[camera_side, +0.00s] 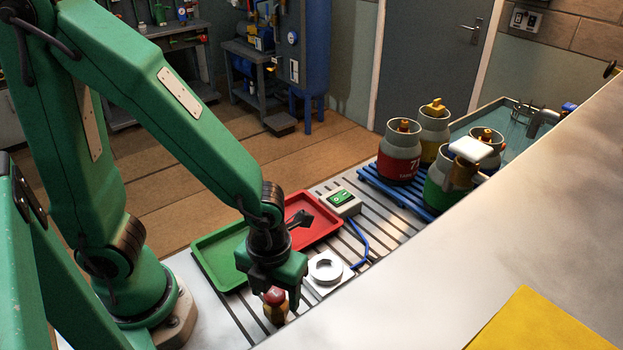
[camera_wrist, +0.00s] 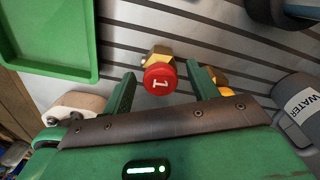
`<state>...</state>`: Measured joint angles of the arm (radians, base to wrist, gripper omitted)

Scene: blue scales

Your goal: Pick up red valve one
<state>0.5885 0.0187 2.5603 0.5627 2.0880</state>
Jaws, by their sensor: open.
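The red valve marked 1 (camera_wrist: 160,80) shows its round red cap and brass body in the wrist view. It lies between and a little ahead of the two green fingers of my gripper (camera_wrist: 162,88). In the side view the red valve (camera_side: 274,297) stands on the slatted surface, directly below my gripper (camera_side: 276,290). One finger shows to the right of the valve there. My gripper is open, and in the wrist view a gap shows between each finger and the valve. I cannot tell whether the fingertips are level with the cap.
A green tray (camera_side: 213,262) and a red tray (camera_side: 330,231) with a dark object lie behind the valve. A white round fixture (camera_side: 325,268) stands close to its right. A scale display (camera_side: 342,203) and several gas cylinders on a blue rack (camera_side: 371,185) stand farther back.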

